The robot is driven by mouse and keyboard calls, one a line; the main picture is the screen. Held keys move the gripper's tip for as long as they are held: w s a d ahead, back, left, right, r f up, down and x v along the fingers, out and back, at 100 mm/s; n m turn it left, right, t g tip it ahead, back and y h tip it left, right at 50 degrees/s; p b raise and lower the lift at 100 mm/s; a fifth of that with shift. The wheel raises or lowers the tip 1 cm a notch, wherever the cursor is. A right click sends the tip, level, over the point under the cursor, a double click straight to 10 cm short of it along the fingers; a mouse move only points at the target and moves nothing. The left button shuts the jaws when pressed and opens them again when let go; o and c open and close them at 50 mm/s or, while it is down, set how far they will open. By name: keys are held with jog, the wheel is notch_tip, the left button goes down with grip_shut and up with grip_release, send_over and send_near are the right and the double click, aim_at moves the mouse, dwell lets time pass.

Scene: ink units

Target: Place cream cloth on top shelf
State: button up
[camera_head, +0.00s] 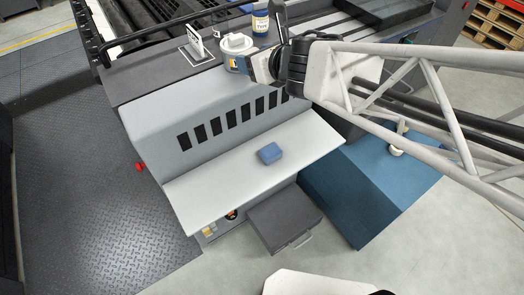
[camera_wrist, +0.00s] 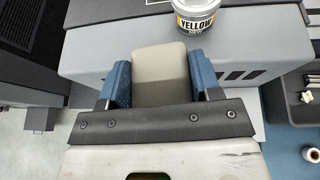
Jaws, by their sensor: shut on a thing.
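My gripper (camera_wrist: 160,80) is shut on the cream cloth (camera_wrist: 160,72), a pale, rounded block held between two blue finger pads in the wrist view. In the head view my gripper (camera_head: 262,67) is over the upper part of the grey machine, near the cans; the cloth is hard to make out there. The machine has a dark flat top ledge (camera_head: 135,84) at the back and a pale lower shelf (camera_head: 220,186) in front. I cannot tell the cloth's height above the surface beneath it.
A "YELLOW" can (camera_wrist: 197,15) is just beyond the cloth. A blue cloth (camera_head: 270,153) lies on the otherwise clear lower shelf.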

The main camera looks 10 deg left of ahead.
jog(key=shift+s+d+f, duration=0.5)
jog(key=shift+s+d, duration=0.35)
jog(key=shift+d, duration=9.1)
notch_tip(320, 180, down, 27)
jog(key=shift+m+t+h, duration=0.3)
jog(key=shift+m+h, duration=0.1)
send_over(312, 133)
jog(key=shift+f, duration=0.8)
jog(key=shift+f, duration=1.75)
